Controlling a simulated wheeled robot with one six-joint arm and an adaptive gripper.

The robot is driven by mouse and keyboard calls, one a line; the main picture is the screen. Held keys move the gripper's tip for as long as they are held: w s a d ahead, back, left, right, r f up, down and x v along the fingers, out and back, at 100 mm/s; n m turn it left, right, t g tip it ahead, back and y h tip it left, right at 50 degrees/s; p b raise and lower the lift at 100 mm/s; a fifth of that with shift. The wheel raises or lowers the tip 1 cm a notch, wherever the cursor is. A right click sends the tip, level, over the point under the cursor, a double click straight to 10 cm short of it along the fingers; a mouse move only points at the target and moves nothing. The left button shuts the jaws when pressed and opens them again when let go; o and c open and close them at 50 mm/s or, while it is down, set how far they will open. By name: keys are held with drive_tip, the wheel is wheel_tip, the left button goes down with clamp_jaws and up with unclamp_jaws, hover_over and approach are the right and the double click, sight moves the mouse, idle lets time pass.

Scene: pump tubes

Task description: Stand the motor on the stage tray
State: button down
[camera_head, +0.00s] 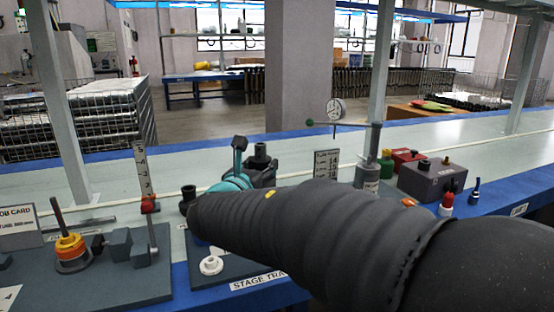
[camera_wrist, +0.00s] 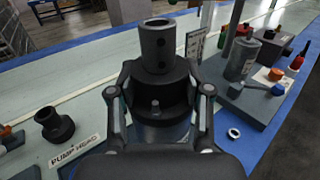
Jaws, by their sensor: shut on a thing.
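The motor (camera_wrist: 157,80) is a dark, stepped cylinder with a narrower collar (camera_wrist: 157,45) on top. In the wrist view it stands upright between the fingers of my gripper (camera_wrist: 160,97), which is shut on it. In the head view the dark top of the motor (camera_head: 260,158) shows just beyond my gripper (camera_head: 250,173), partly hidden by it. The stage tray (camera_head: 228,265) is a dark plate at the front edge, with a white ring (camera_head: 210,265) on it. My arm covers its right part. The motor's underside is hidden, and I cannot tell its height above the bench.
A black pump head (camera_wrist: 54,125) stands left of my gripper behind its label. A grey tray (camera_head: 120,280) with a post and orange rings lies at the left. At the right stand a grey cylinder (camera_wrist: 241,60), a dark box (camera_head: 430,178) and small bottles.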

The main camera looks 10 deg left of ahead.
drive_tip(key=a+f, duration=0.4)
drive_tip(key=f, duration=0.2)
drive_tip(key=shift+a, duration=0.15)
idle(0.4)
drive_tip(key=c, duration=0.5)
unclamp_jaws()
drive_tip(key=shift+f, duration=0.35)
drive_tip(key=shift+s+r, duration=0.1)
drive_tip(key=shift+r, duration=0.05)
drive_tip(key=s+a, duration=0.1)
drive_tip(key=s, duration=1)
drive_tip(key=shift+s+a+b, duration=0.2)
drive_tip(key=shift+s+b, duration=0.2)
drive_tip(key=shift+d, duration=0.1)
